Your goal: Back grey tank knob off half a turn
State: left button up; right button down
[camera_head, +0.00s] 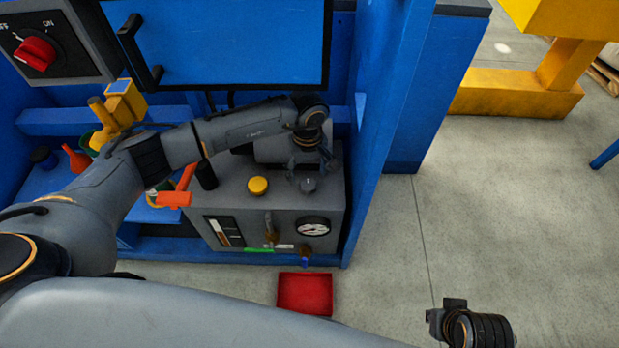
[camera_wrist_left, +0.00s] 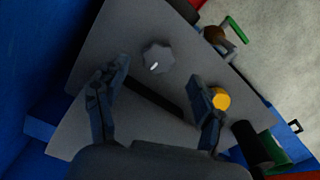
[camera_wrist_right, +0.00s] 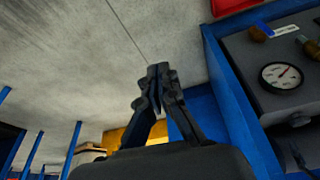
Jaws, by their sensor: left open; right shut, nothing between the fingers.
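The grey tank knob (camera_head: 308,184) sits on top of the grey tank (camera_head: 225,190), near its right end. I cannot tell whether the fingers touch the knob. My right gripper (camera_wrist_right: 158,72) is shut and empty, away from the tank over the floor; part of it shows at the lower right (camera_head: 455,308).
A yellow cap (camera_head: 257,186) stands left of the knob on the tank top. A gauge (camera_head: 313,226) and small valves are on the tank front. A red tray (camera_head: 304,293) lies below.

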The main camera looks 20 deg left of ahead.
aim_at(308, 184)
pick_arm(q)
notch_tip(308, 184, down, 3)
jog(key=shift+r, duration=0.1)
jog(key=shift+f, duration=0.65)
pick_arm(e)
jog(key=shift+v, duration=1.25)
jog(key=shift+w+d, duration=0.1)
pick_arm(q)
jog(key=c, duration=1.1)
